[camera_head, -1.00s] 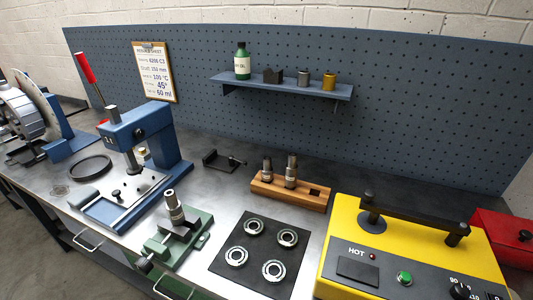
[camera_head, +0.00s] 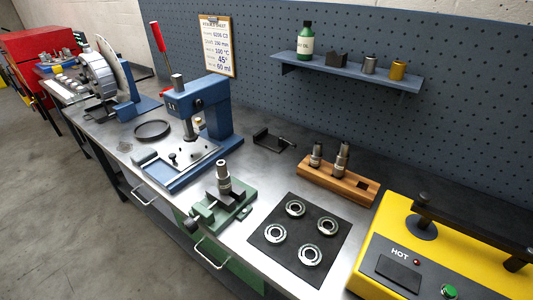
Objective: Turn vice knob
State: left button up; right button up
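The green vice (camera_head: 226,209) stands at the front edge of the metal bench. A stepped metal shaft (camera_head: 223,178) stands upright in its jaws. The dark vice knob (camera_head: 190,224) is at the vice's front left end, close to the bench edge. Neither of my grippers shows in the head view.
A blue press (camera_head: 205,120) stands behind and left of the vice. A black mat (camera_head: 268,243) with several bearing rings lies to its right, beside a yellow heater (camera_head: 364,283). A wooden block (camera_head: 320,180) holds metal parts. Drawer handles (camera_head: 210,255) stick out below the bench edge.

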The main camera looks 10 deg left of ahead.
aim_at(189, 224)
jog(key=u, duration=1.25)
